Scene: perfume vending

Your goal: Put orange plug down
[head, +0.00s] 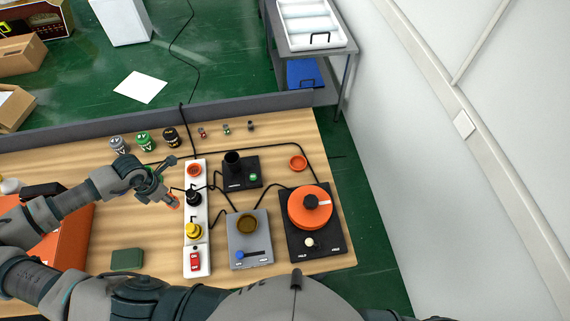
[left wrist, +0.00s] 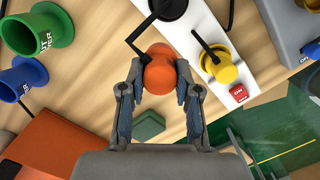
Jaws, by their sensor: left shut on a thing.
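My left gripper (head: 168,194) is shut on the orange plug (head: 174,202), just left of the white power strip (head: 205,217). In the left wrist view, the orange plug (left wrist: 160,72) sits between the two fingers (left wrist: 158,88), with a dark cord leading off it. I cannot tell whether the plug touches the table. The strip holds a black plug (head: 193,198), a yellow plug (head: 193,231) and a red switch (head: 195,262). My right gripper is not in view.
A black stand (head: 240,183), a grey device (head: 249,255) and an orange round device (head: 309,207) stand right of the strip. A green block (head: 127,260) lies front left, near an orange case (head: 75,240). Several coloured cups, one green (head: 144,141), line the back. Bare wood lies left of the strip.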

